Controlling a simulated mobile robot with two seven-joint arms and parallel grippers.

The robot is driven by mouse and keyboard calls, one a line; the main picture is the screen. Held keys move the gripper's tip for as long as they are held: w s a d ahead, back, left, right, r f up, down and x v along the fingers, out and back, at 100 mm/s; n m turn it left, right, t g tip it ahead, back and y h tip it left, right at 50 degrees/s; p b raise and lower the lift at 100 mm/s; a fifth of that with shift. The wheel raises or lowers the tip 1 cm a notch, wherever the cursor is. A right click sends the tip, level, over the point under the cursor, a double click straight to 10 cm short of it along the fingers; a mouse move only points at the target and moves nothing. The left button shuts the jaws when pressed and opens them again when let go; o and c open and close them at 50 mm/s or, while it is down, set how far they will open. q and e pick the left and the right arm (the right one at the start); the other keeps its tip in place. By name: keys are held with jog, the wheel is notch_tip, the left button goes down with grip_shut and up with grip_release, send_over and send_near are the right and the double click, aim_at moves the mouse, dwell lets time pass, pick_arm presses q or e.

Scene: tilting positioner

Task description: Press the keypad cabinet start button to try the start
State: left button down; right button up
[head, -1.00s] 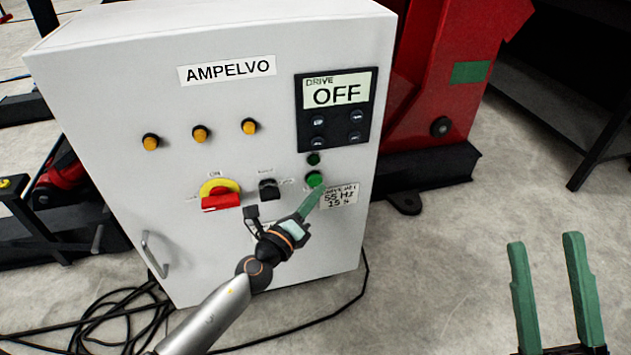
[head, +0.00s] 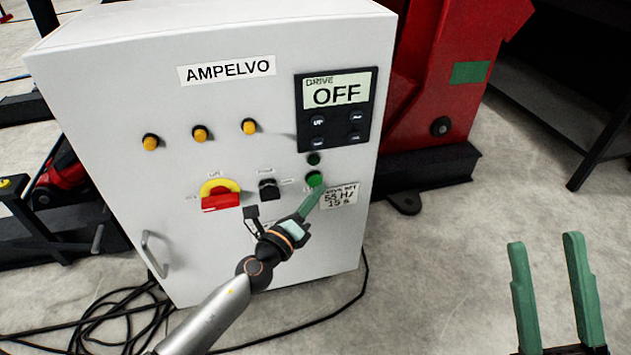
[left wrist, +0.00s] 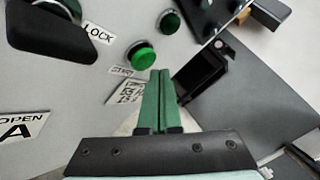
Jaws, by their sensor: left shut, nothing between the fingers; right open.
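The white keypad cabinet (head: 110,110) carries a keypad panel (head: 340,140) whose display reads DRIVE OFF. Below the panel is a dark green round lamp or button (head: 314,159), and below that the bright green start button (head: 315,179). In the left wrist view the start button (left wrist: 141,55) stands just beyond the fingertips, with a label reading START beside it. My left gripper (head: 319,190) is shut and empty, its tips just below the button; a small gap shows in the left wrist view (left wrist: 160,72). My right gripper (head: 545,240) is open and empty over the floor at the lower right.
A red and yellow rotary switch (head: 220,195), a black selector (head: 268,189) and several amber lamps (head: 200,134) are on the cabinet front. A red machine (head: 450,80) stands behind at right. Black cables (head: 120,315) lie on the floor at lower left.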

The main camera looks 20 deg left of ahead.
pick_arm(q)
jog(key=shift+w+a, duration=0.25)
jog(key=shift+w, duration=0.1)
jog(key=shift+w+a, duration=0.25)
jog(key=shift+w, duration=0.15)
dwell(0.9)
dwell(0.4)
jog(key=shift+s+d, duration=0.5)
jog(key=shift+s, duration=0.25)
jog(key=shift+s+d, duration=0.7)
jog(key=shift+s, duration=0.35)
jog(key=shift+s+d, duration=0.7)
jog(key=shift+s, duration=0.35)
